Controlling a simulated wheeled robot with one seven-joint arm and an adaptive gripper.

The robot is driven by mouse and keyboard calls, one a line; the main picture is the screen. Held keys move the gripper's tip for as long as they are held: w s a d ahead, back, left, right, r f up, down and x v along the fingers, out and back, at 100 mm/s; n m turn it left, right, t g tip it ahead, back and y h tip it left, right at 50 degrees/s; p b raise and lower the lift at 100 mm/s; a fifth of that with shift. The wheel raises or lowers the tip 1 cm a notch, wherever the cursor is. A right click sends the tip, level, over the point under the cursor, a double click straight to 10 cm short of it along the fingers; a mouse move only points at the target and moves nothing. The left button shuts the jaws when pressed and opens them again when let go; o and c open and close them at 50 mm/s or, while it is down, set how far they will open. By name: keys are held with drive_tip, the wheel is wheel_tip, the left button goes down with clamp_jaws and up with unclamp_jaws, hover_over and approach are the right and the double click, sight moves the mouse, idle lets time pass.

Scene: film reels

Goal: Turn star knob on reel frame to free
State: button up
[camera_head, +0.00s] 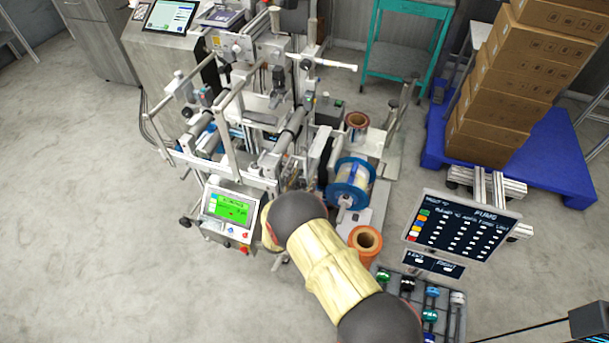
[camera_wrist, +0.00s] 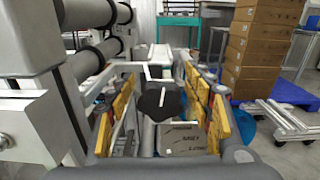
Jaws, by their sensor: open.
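The black star knob (camera_wrist: 160,100) shows in the wrist view, with a pale bar-shaped mark on its face. My gripper (camera_wrist: 160,84) is open, with its yellow-padded fingers on the left and right of the knob. The knob appears between the fingers, and I cannot tell whether they touch it. A plate with dark lettering (camera_wrist: 182,139) sits just below the knob; its words are too small to read surely. In the head view the reel frame (camera_head: 290,140) carries a blue-flanged film reel (camera_head: 350,184). My arm covers the gripper and knob there.
A control panel with a green screen (camera_head: 231,209) stands left of my arm. An orange reel core (camera_head: 366,241) stands right of it. Boxes (camera_head: 505,90) stand on a blue pallet (camera_head: 560,150) at right.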

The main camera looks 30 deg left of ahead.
drive_tip(key=s+d, duration=0.1)
drive_tip(key=s, duration=0.9)
drive_tip(key=shift+s, duration=0.4)
drive_tip(key=shift+d, duration=0.1)
